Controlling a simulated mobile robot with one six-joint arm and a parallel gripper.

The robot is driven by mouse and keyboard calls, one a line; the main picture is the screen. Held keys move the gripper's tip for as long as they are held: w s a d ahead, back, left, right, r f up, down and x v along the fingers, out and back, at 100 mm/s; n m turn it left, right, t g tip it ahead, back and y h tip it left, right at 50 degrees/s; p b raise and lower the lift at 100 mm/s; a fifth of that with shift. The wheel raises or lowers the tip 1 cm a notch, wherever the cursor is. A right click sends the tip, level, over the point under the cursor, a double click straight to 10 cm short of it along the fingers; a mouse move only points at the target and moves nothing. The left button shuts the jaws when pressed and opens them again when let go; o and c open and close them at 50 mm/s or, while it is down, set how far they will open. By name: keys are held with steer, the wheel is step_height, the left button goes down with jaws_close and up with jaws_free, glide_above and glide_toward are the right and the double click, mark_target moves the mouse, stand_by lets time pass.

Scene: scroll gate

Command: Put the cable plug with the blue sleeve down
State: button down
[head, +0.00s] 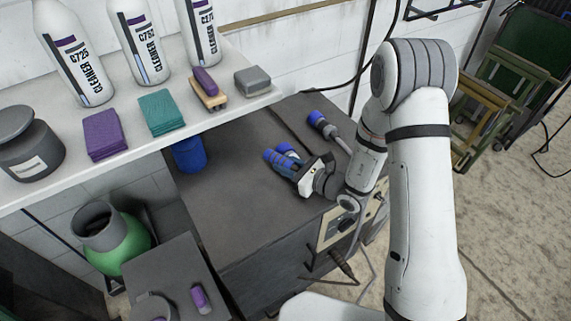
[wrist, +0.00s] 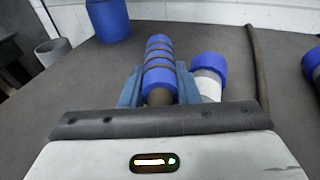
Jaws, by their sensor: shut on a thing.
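The cable plug with the ribbed blue sleeve (wrist: 159,58) is between my gripper's (wrist: 160,90) two blue fingers in the wrist view. It points away from me, over the dark top of the bench (head: 225,200). In the head view the plug (head: 272,156) shows at the tip of my gripper (head: 285,166), low over the bench top. I cannot tell whether the plug touches the surface. Its near end is hidden behind my gripper body.
A second blue-ended piece with a pale body (wrist: 209,72) lies close to the right of my gripper. Another blue-ended piece (head: 318,120) lies farther right. A blue cylinder (head: 189,155) stands left, below the shelf (head: 130,160). The bench's front left is clear.

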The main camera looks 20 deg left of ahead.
steer(key=shift+f+b, duration=0.4)
steer(key=shift+s+f, duration=0.1)
steer(key=shift+s+d+f+b, duration=0.1)
steer(key=shift+f+b, duration=0.1)
steer(key=shift+b, duration=0.1)
steer(key=c, duration=1.1)
jaws_free()
steer(key=shift+s+f, duration=0.1)
steer(key=shift+w+r+p, duration=0.2)
steer(key=shift+r+p, duration=0.65)
steer(key=shift+p, duration=0.2)
steer(key=shift+s+d+f+b, duration=0.1)
steer(key=shift+d+f+b, duration=0.1)
steer(key=shift+d+b, duration=0.35)
steer(key=shift+s+d+f+b, duration=0.15)
steer(key=shift+d+b, duration=0.15)
steer(key=shift+d, duration=0.3)
steer(key=v, duration=0.3)
steer(key=b+v, duration=0.1)
steer(key=v, duration=0.2)
steer(key=r+b+v, duration=0.1)
steer(key=v, duration=0.2)
steer(key=shift+s+d, duration=0.2)
